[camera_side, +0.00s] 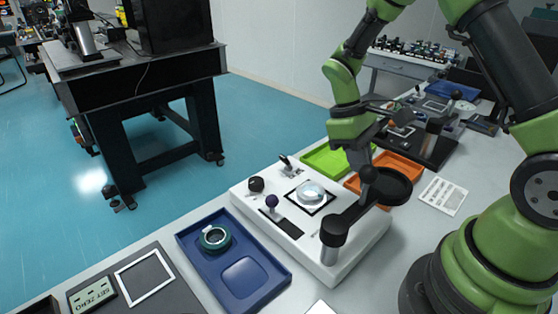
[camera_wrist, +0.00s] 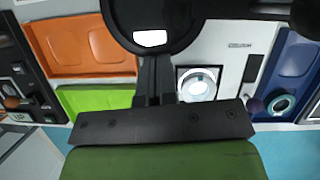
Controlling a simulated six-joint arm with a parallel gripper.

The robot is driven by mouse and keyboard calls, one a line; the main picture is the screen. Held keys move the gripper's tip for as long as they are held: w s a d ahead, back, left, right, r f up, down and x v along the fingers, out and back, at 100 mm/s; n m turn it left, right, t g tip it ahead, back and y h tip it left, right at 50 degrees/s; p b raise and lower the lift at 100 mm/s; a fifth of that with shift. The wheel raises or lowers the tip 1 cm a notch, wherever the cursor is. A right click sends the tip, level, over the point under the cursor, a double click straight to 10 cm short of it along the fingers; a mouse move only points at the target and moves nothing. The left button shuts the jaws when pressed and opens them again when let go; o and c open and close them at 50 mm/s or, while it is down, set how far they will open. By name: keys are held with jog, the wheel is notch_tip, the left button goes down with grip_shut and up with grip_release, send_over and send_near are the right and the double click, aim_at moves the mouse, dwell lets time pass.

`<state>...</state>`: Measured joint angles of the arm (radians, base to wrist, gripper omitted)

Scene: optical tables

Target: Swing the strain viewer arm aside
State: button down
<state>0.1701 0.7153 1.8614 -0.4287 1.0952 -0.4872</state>
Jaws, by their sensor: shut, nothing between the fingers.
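The strain viewer is a white box (camera_side: 350,256) with a black swing arm (camera_side: 350,214) on a post at its front right corner. The arm ends in a round black head (camera_side: 394,186), over the box's right edge and away from the lit stage with a clear lens (camera_side: 311,192). My gripper (camera_side: 364,166) is shut and empty, beside the head and a dark ball knob (camera_side: 370,175). In the wrist view my shut fingers (camera_wrist: 154,68) reach the edge of the round head (camera_wrist: 190,22); whether they touch it I cannot tell. The lens also shows there (camera_wrist: 196,84).
Green (camera_side: 318,160) and orange (camera_side: 408,167) trays lie behind the viewer. A blue tray (camera_side: 272,290) holding a dark green ring (camera_side: 214,238) is at the left. A purple-knobbed lever (camera_side: 271,201) and a black knob (camera_side: 256,184) stand up from the box. A printed card (camera_side: 443,196) lies right.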

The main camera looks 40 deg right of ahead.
jog(key=shift+s+d+m, duration=0.2)
jog(key=shift+s+m, duration=0.4)
jog(key=shift+s, duration=0.1)
jog(key=shift+y, duration=0.3)
jog(key=w+r, duration=0.7)
jog(key=r, duration=0.2)
jog(key=shift+w+a+r, duration=0.15)
jog(key=shift+w+a, duration=0.05)
jog(key=shift+w, duration=0.15)
